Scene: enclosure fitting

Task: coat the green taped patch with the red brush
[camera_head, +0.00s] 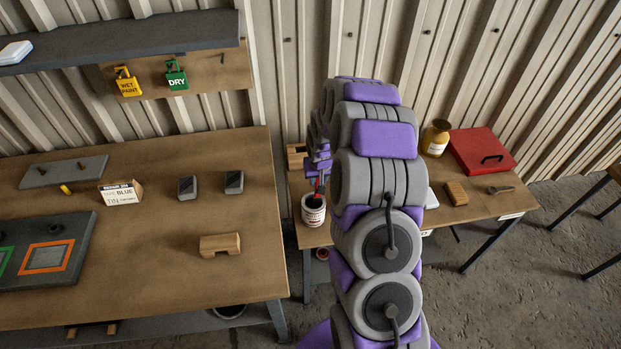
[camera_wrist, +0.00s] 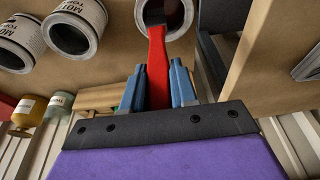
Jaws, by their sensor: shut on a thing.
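My gripper (camera_wrist: 157,82) is shut on the red brush (camera_wrist: 157,58), its blue fingers on either side of the handle. The brush's dark end reaches the mouth of a white tin (camera_wrist: 188,20) in the wrist view; how deep it goes cannot be told. In the head view the red brush (camera_head: 318,188) stands at the open tin (camera_head: 314,214) on the right bench, and my arm hides part of the gripper. The green taped patch (camera_head: 8,258) is on a dark panel (camera_head: 75,240) at the far left, cut by the picture edge.
A wooden block (camera_head: 220,244), two dark blocks and a sign card (camera_head: 120,193) stand on the left table (camera_head: 160,270). Two more tins (camera_wrist: 72,32) show in the wrist view. A gap separates the benches.

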